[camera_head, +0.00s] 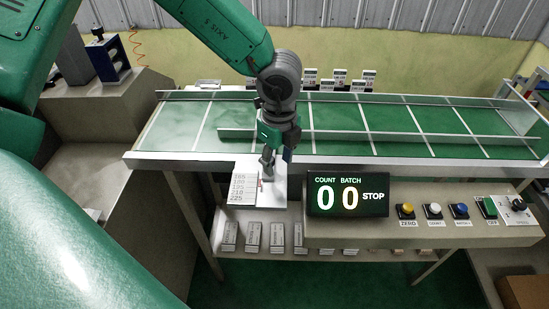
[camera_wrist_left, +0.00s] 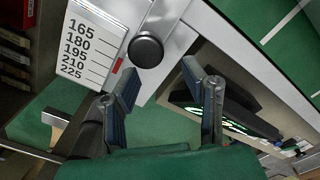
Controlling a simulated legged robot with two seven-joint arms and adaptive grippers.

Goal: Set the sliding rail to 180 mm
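The sliding rail (camera_head: 390,136) looks like the long pale bar across the green conveyor bed. A white scale plate (camera_head: 243,188) with values from 165 to 225 is at the bed's front edge; the scale also shows in the left wrist view (camera_wrist_left: 92,45). A red pointer (camera_wrist_left: 118,66) sits beside the scale, seemingly near the 195 line; the tilted view makes this uncertain. A round black knob (camera_wrist_left: 146,50) is next to the pointer. My left gripper (camera_wrist_left: 160,70) is open, its fingertips just short of the knob, with nothing between them. My right gripper is out of view.
A counter display (camera_head: 347,194) reads 0 0 STOP, right of my left gripper. Several push buttons (camera_head: 433,210) line the front panel. Several labelled packs (camera_head: 253,236) stand on the lower shelf. The conveyor bed (camera_head: 340,118) is clear of packs.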

